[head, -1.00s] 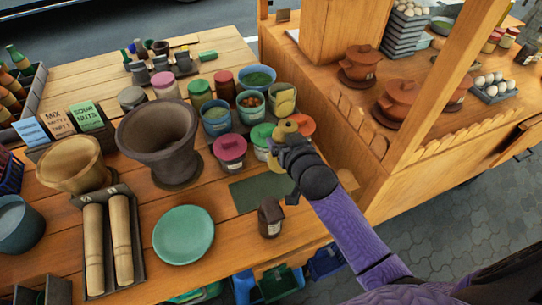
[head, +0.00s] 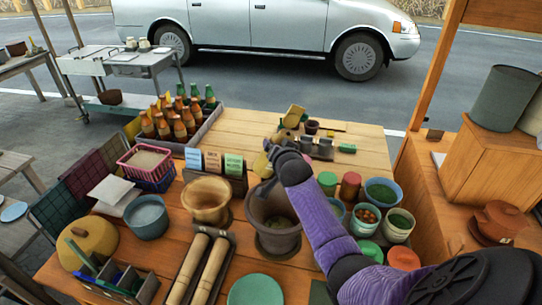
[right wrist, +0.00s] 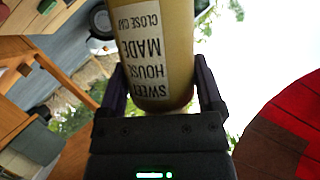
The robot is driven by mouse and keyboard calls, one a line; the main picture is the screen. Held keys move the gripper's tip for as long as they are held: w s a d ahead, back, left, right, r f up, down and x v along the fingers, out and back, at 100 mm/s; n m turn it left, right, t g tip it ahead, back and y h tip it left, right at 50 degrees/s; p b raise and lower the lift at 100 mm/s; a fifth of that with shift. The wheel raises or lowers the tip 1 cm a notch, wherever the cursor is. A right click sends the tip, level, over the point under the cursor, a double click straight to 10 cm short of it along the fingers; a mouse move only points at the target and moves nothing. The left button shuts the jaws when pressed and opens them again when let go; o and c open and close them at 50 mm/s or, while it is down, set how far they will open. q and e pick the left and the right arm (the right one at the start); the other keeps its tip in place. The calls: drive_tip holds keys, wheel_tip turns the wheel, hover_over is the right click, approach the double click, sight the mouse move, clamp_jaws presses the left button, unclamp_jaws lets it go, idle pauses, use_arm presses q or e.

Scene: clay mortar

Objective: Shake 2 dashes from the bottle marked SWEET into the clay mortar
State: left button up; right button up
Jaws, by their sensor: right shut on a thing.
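My right gripper (head: 272,152) is shut on an olive-yellow bottle (right wrist: 160,45). Its label reads SWEET, HOUSE MADE, upside down in the right wrist view. In the head view the bottle (head: 262,165) is partly hidden by the gripper and looks tilted; its mouth cannot be made out. The dark clay mortar (head: 279,241) stands on the table, with something greenish inside. The gripper and bottle are at the far rim of its mouth in the picture, apparently above it. My left gripper is not in view.
A tan mortar (head: 207,201) stands left of the clay one, with two pestles (head: 200,265) in front. Label cards (head: 213,162) and a bottle crate (head: 208,127) are behind. Bowls and jars (head: 382,192) crowd the right. A green plate (head: 255,290) lies in front.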

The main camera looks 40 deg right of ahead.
sight(265, 177)
drive_tip(key=f+m+b, duration=0.1)
drive_tip(key=f+b, duration=0.1)
drive_tip(key=b, duration=0.2)
drive_tip(key=w+a+f+m+t+b, duration=0.1)
drive_tip(key=f+b, duration=0.2)
drive_tip(key=b, duration=0.1)
drive_tip(key=f+m+t+y+b, duration=0.1)
drive_tip(key=f+b, duration=0.2)
drive_tip(key=b, duration=0.1)
drive_tip(key=shift+w+a+f+m, duration=0.15)
drive_tip(key=shift+w+a+m, duration=0.05)
drive_tip(key=shift+a+m, duration=0.2)
drive_tip(key=m+t+b, duration=0.1)
drive_tip(key=m+b, duration=0.1)
drive_tip(key=b, duration=0.1)
drive_tip(key=w+a+m+t+b, duration=0.1)
drive_tip(key=m+b, duration=0.1)
drive_tip(key=m, duration=0.1)
drive_tip(key=m+t+b, duration=0.1)
drive_tip(key=m+b, duration=0.1)
drive_tip(key=b, duration=0.1)
drive_tip(key=shift+w+a+f+m+b, duration=0.2)
drive_tip(key=shift+a+m+b, duration=0.1)
drive_tip(key=shift+m, duration=0.1)
drive_tip(key=shift+s+d+r+m+t, duration=0.1)
drive_tip(key=shift+r+m+t, duration=0.4)
drive_tip(key=shift+m, duration=0.5)
drive_tip(key=shift+h, duration=0.4)
